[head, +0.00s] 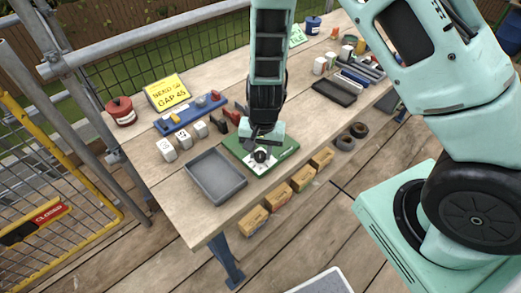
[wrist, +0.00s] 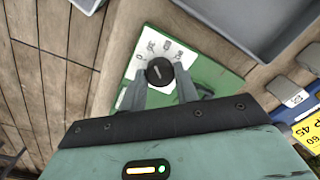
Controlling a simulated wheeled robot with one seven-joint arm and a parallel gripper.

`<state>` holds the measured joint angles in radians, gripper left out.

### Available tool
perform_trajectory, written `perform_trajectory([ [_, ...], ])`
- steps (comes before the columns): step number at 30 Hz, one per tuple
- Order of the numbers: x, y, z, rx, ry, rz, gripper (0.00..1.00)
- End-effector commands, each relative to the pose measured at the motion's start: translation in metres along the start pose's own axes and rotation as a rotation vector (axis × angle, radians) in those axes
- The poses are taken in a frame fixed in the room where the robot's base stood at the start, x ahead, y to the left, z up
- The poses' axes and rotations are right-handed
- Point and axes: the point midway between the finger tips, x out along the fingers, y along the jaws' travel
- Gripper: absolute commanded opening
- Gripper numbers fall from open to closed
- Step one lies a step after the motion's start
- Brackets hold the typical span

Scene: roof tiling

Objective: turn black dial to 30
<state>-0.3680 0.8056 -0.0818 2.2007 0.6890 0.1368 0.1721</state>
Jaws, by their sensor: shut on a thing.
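The black dial (wrist: 160,72) sits on a white scale plate (wrist: 143,50) with printed numbers, too small to read surely. A pale pointer mark shows on the dial, slanting toward the upper left in the wrist view. The plate is fixed to a green board (wrist: 207,80) on the table. My gripper (wrist: 160,80) is over the board with its two grey fingers at either side of the dial, shut on it. In the head view the dial (head: 261,155) shows under my gripper (head: 262,147), partly hidden.
A grey tray (head: 216,176) lies just left of the green board. White blocks (head: 183,138) and a blue rack (head: 190,113) stand behind it. A black tray (head: 334,92) lies farther right.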

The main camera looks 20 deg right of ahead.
Motion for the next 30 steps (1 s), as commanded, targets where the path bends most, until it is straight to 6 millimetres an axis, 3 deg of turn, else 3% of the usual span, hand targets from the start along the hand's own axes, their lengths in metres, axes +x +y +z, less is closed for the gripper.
perform_trajectory([
  [7, -0.001, -0.001, -0.001, 0.000, 0.003, -0.002, 0.08],
  [8, -0.001, -0.001, -0.001, 0.000, 0.003, -0.002, 0.36],
  [10, -0.001, -0.001, -0.001, 0.000, 0.003, -0.002, 0.52],
  [22, -0.009, -0.001, -0.001, -0.003, 0.004, -0.002, 0.52],
  [26, -0.030, -0.002, 0.000, -0.003, 0.005, -0.003, 0.52],
  [30, -0.063, -0.002, 0.000, -0.005, 0.005, -0.005, 0.52],
])
